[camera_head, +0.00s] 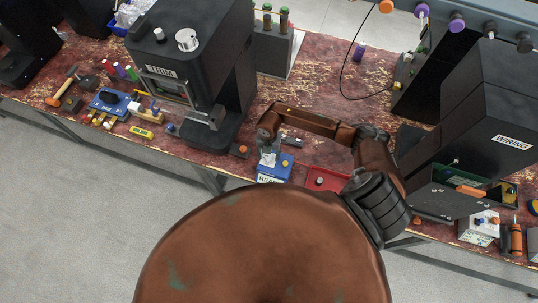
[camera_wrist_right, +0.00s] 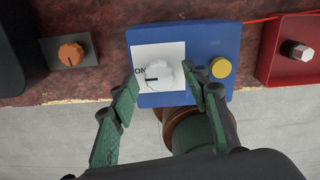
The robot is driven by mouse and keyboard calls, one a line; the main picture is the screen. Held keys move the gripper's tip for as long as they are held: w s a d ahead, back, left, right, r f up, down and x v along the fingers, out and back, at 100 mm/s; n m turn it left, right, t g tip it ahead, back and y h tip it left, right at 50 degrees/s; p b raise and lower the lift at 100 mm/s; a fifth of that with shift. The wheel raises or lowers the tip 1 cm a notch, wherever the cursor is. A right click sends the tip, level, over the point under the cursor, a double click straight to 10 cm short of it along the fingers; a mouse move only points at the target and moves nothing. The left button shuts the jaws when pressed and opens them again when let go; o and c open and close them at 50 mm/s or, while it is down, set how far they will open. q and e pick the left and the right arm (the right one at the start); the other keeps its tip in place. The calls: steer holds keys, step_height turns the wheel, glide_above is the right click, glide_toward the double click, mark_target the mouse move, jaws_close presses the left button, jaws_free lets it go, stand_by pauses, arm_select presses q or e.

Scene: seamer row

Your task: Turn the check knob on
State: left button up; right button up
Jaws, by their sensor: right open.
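A blue box (camera_wrist_right: 215,38) has a white label plate, a pale grey knob (camera_wrist_right: 159,74) and a yellow button (camera_wrist_right: 220,67). The letters "ON" show left of the knob, and a dark mark on the knob points left toward them. No "check" label is readable. My right gripper (camera_wrist_right: 162,88) is open, with one green finger on each side of the knob; contact is unclear. In the head view, my right gripper (camera_head: 268,150) is over the blue box (camera_head: 275,172) at the bench's front edge. My left gripper is not in view.
An orange knob on a grey plate (camera_wrist_right: 70,52) sits to the left, and a red box (camera_wrist_right: 285,65) with a whitish knob to the right. A black machine marked TRIM (camera_head: 195,65) and one marked WIRING (camera_head: 490,110) flank the spot.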

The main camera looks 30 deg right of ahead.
mark_target(269, 156)
step_height(269, 156, up, 12)
stand_by(0.5)
stand_by(0.4)
